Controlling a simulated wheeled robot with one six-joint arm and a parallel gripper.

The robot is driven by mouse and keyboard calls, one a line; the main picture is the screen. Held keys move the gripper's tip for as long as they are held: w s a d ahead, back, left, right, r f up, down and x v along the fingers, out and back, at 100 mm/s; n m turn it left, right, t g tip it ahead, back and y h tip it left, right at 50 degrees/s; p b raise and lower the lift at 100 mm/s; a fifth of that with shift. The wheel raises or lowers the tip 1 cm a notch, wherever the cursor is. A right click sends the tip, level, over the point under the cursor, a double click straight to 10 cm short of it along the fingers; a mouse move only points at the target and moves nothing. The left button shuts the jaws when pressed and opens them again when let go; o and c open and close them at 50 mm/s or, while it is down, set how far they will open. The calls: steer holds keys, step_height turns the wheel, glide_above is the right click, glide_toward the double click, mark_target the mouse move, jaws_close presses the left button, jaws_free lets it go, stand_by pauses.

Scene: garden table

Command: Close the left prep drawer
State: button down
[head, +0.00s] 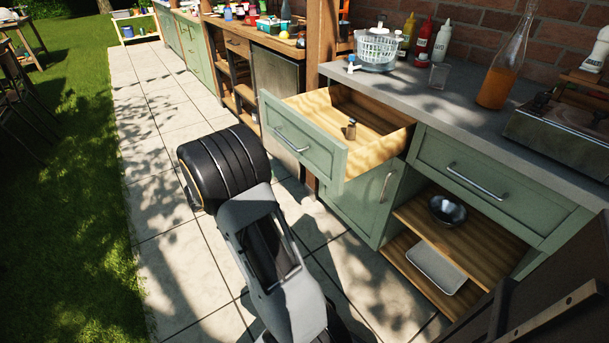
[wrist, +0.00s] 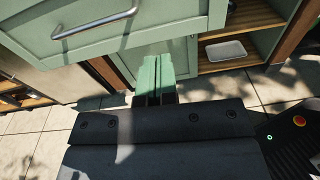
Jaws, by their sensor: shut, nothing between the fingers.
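The left prep drawer (head: 372,131) stands pulled well out of the counter in the head view. It has a pale green front, a metal bar handle (head: 291,141) and a wooden inside. A small bottle or shaker (head: 351,129) stands in it. In the wrist view the drawer front (wrist: 95,42) with its handle fills the upper left. My gripper (wrist: 158,62) is shut and empty, its fingertips just below the drawer front's lower edge in that picture. I cannot tell whether they touch it. In the head view my arm hides the gripper.
The right drawer (head: 486,183) is shut. Below it, open shelves hold a dark bowl (head: 448,209) and a pale tray (head: 437,269). The countertop (head: 440,97) carries a colander (head: 378,49), sauce bottles and an orange bottle (head: 500,78). The paving (head: 165,200) to the left is clear.

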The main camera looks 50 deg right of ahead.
steer(key=f, duration=0.1)
steer(key=n+h+b, duration=0.1)
steer(key=b, duration=0.2)
glide_toward(312, 155)
steer(key=x, duration=0.7)
steer(key=shift+s+d, duration=0.1)
steer(key=shift+d, duration=0.15)
